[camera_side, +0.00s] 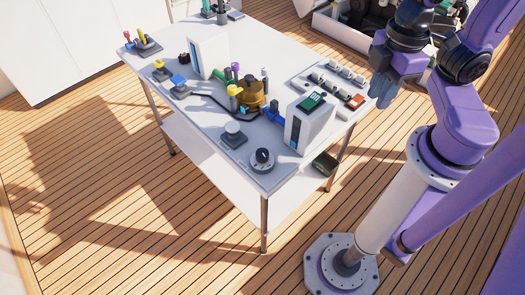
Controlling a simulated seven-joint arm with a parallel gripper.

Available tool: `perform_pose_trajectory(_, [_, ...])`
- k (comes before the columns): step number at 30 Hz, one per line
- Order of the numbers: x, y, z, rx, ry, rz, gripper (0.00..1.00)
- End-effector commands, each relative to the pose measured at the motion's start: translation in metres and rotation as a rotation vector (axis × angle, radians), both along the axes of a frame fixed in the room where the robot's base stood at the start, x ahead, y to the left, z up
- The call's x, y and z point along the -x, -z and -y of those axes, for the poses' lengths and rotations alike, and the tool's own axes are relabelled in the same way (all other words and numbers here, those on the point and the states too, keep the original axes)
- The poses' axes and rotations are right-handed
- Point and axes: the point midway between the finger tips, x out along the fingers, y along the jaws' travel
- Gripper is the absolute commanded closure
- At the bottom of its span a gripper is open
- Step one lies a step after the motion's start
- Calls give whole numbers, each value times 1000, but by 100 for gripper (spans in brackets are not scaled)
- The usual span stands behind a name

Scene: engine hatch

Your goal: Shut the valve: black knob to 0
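A round black knob (262,155) sits on a pale round base at the near corner of the white table. Its scale marks and 0 are too small to read. My gripper (382,95) hangs at the right, beyond the table's right edge in the picture and apart from the knob. Its fingers are small and dark, and I cannot tell whether they are open or shut. Nothing shows held in it.
A white box with a green top (308,118) stands right of the knob. A white domed button (233,130) is left of it. A brass valve body (250,92) with coloured fittings stands mid-table. Switch panels (335,78) lie at the right edge.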

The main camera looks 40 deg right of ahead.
Motion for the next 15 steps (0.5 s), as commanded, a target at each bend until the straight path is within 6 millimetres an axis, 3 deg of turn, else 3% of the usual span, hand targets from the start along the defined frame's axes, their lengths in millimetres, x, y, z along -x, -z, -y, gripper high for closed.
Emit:
perform_pose_trajectory(1, [-2, -1, -3, 3, 6, -3, 61])
perform_pose_trajectory(3, [-9, -2, -9, 13, 22, -10, 38])
perform_pose_trajectory(8, [-42, -6, -42, 60, 104, -47, 37])
perform_pose_trajectory(15, [-111, 2, -99, 148, 263, -122, 37])
